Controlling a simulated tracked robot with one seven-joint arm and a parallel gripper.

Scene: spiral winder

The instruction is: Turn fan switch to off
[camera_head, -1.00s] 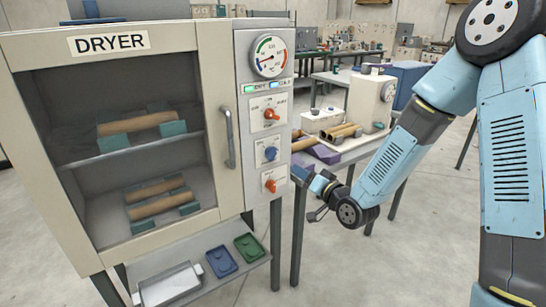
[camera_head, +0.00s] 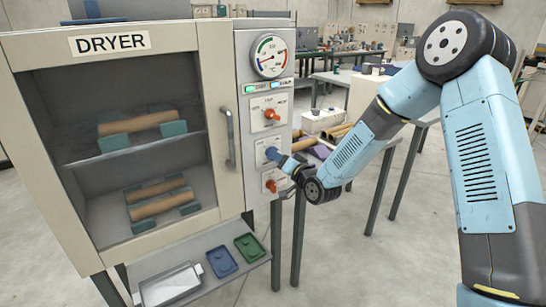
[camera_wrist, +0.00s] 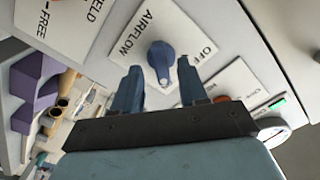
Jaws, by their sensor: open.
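The fan switch is a blue knob (camera_wrist: 160,56) on a white plate marked AIRFLOW (camera_wrist: 135,33) and OFF (camera_wrist: 208,50) in the wrist view. Its narrow pointer end faces down toward my gripper in that picture. My gripper (camera_wrist: 158,68) is open, with one blue finger on each side of the knob's lower end. I cannot tell whether either finger touches it.
An orange knob (camera_head: 271,114) sits above and another (camera_head: 271,186) below on the same panel. The dryer (camera_head: 111,43) has a door handle (camera_head: 229,137) to the left. A shelf with blue (camera_head: 221,262) and green (camera_head: 250,247) trays juts out below.

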